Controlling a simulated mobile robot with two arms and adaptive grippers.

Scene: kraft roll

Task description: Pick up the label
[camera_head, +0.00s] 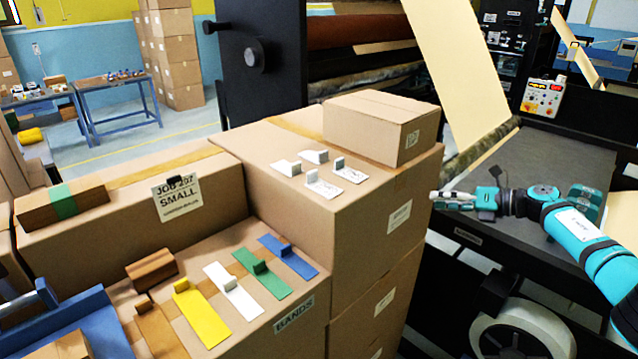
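Several small white labels with upright grey-white tabs lie on top of the tall cardboard box (345,215) in the middle. Two blank-looking ones, a left label (285,168) and a right label (314,156), lie farther back. Two with faint print, a left label (325,189) and a right label (351,175), lie nearer the front. My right gripper (436,200) is to the right of the box, apart from the labels, pointing left. Its fingers are small and seen from the side, so its opening is unclear. My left gripper is not in view.
A closed carton (378,130) stands behind the labels on the same box. Colored strips with tabs, such as a yellow strip (205,318), lie on the lower box marked BANDS. A sign (177,198) reads SMALL. A dark machine with a paper web (455,65) stands behind.

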